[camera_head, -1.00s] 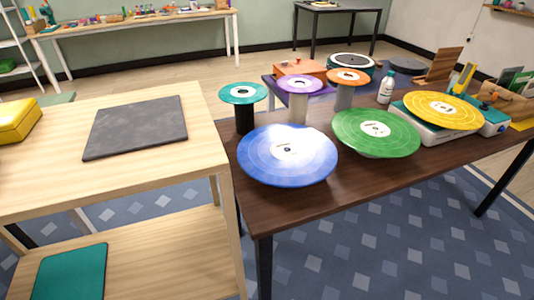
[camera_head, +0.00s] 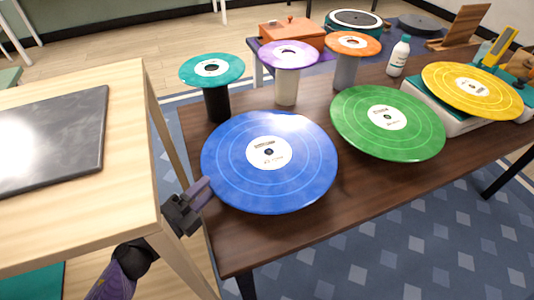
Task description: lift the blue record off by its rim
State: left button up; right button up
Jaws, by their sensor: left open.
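The blue record (camera_head: 300,180) is a large flat disc with a white centre label, raised above the front left of the dark wooden table (camera_head: 350,205). What holds it up is hidden beneath it. My left gripper (camera_head: 207,188) is open at the record's left rim, its fingers reaching toward the edge. I cannot tell whether the rim lies between the fingers or whether they touch it. My right gripper is not in view.
A green record (camera_head: 420,130) sits close to the right, and a yellow record (camera_head: 490,95) beyond it. Teal (camera_head: 190,72), purple (camera_head: 270,55) and orange (camera_head: 335,42) discs stand on posts behind. A pale wooden table (camera_head: 120,155) with a dark slab (camera_head: 85,150) is at left.

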aim_at(237, 163)
pick_arm(q)
jog(key=b+x, duration=0.1)
jog(key=x, duration=0.4)
jog(key=shift+d+f, duration=0.15)
jog(key=shift+d, duration=0.05)
grip_shut()
dwell(0.5)
dwell(0.5)
